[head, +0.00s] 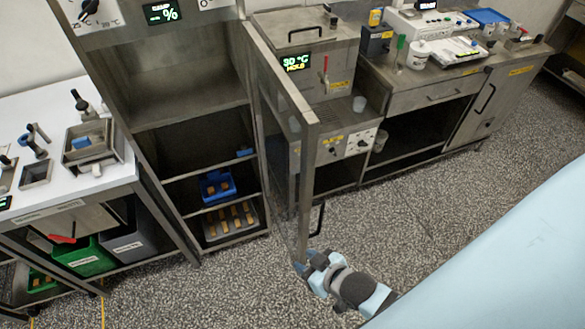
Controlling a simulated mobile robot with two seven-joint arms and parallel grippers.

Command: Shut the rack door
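The rack (190,112) is a grey metal cabinet with open shelves. Its framed door (307,170) stands open, swung out from the rack's right side towards me. A black handle (319,218) sits on the door's right face, near its free edge. My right gripper (303,262) is low, at the bottom end of the door's free edge, below the handle. Whether it touches the door is unclear, and its finger gap cannot be made out. My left gripper is out of view.
In the rack are a blue bin (217,187) and a tray with several brown bars (231,221). A white-topped table (112,178) stands to the left. A machine with a green display (310,62) stands behind the door. The speckled floor (215,285) before the rack is clear.

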